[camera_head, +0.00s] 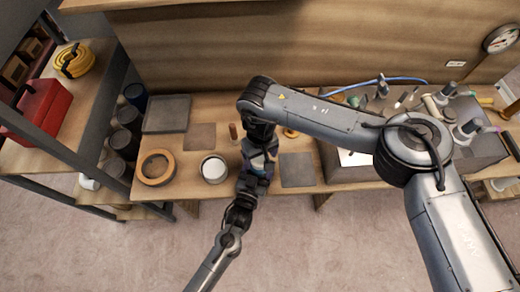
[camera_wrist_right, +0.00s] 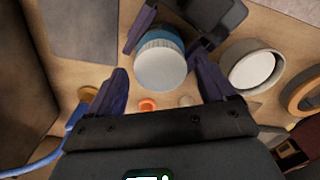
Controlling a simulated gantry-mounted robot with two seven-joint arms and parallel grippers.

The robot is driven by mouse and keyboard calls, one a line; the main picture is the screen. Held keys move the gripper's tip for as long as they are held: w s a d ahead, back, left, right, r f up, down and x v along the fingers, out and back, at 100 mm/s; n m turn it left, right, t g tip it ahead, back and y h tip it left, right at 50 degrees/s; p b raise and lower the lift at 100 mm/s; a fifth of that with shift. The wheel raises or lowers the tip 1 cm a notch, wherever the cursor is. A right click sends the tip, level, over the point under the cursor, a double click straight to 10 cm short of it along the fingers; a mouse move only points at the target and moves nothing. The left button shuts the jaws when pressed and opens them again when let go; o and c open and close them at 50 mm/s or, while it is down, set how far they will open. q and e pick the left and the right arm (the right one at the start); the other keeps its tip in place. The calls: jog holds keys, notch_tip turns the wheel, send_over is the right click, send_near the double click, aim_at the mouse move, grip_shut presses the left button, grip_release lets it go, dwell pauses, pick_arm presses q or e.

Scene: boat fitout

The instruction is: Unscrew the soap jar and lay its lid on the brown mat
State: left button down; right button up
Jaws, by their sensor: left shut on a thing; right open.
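The soap jar (camera_wrist_right: 158,38) stands upright in the right wrist view, with a blue body and a pale ribbed lid (camera_wrist_right: 160,68). The arms hide most of it in the head view. My left gripper (camera_wrist_right: 167,36) is shut on the jar's body, one finger on each side. My right gripper (camera_wrist_right: 162,82) is open, its fingers apart on either side of the lid as seen from above; I cannot tell whether they touch it. The brown mat (camera_head: 199,136) lies bare on the bench, left of the grippers in the head view.
A white-filled round container (camera_head: 214,169) and a wooden ring (camera_head: 156,167) stand left of the jar. Grey mats lie to the left (camera_head: 167,114) and right (camera_head: 297,170). A small brown peg (camera_head: 233,131) stands beside the brown mat. Tools and bottles crowd the bench's right end.

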jog(key=shift+f, duration=0.45)
jog(key=c, duration=1.1)
jog(key=n, duration=0.6)
jog(key=shift+n, duration=0.3)
jog(key=n, duration=0.6)
jog(key=shift+r, duration=0.3)
jog(key=shift+r, duration=0.85)
